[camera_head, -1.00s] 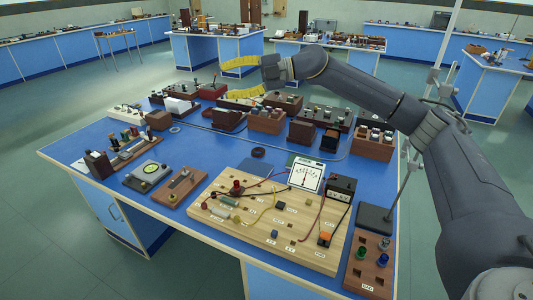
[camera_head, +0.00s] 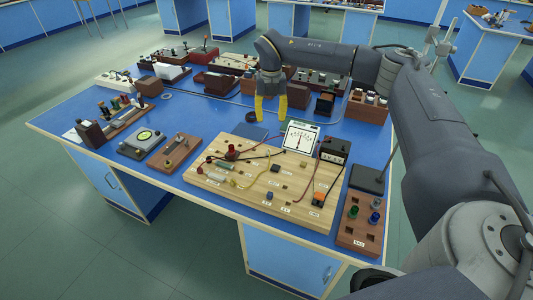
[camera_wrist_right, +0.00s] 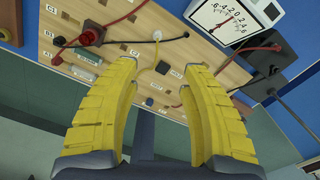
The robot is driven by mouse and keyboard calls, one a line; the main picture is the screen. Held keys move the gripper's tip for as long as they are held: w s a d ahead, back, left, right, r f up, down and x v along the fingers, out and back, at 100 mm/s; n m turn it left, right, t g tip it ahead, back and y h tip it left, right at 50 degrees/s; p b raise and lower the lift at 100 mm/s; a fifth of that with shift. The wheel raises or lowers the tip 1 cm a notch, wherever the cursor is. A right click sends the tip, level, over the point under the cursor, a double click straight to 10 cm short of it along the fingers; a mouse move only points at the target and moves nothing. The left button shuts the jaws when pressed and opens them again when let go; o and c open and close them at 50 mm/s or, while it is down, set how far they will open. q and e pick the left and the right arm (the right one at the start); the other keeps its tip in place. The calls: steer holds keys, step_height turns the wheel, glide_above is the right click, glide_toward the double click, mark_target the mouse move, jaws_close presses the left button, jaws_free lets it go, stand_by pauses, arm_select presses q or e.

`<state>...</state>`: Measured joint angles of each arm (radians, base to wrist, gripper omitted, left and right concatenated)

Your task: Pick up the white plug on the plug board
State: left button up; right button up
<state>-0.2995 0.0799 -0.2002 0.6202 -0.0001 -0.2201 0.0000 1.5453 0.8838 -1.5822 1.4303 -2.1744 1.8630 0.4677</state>
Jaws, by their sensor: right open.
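The white plug (camera_wrist_right: 157,36) shows in the right wrist view near the upper middle of the wooden plug board, with a yellow wire running from it. In the head view it is too small to make out clearly. The plug board (camera_head: 218,178) lies at the front of the blue table. My right gripper (camera_head: 271,119) is open and empty, yellow fingers pointing down, just behind the board's back edge in the head view. In the right wrist view its fingers (camera_wrist_right: 156,78) stand apart, with the plug beyond the gap between them. My left gripper is not in view.
A white-faced meter (camera_head: 300,137) and a black box (camera_head: 335,150) stand at the board's back right. A red knob (camera_head: 232,152) and loose wires are on the board. Wooden blocks line the table's back.

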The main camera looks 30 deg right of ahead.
glide_above(269, 150)
step_height(269, 150, down, 12)
steer(key=shift+s+d+r, duration=0.1)
steer(key=shift+s+d, duration=0.05)
steer(key=shift+w+a+f, duration=0.1)
steer(key=shift+f, duration=1.2)
steer(key=shift+w+a+f, duration=0.1)
steer(key=shift+f, duration=1.15)
jaws_close()
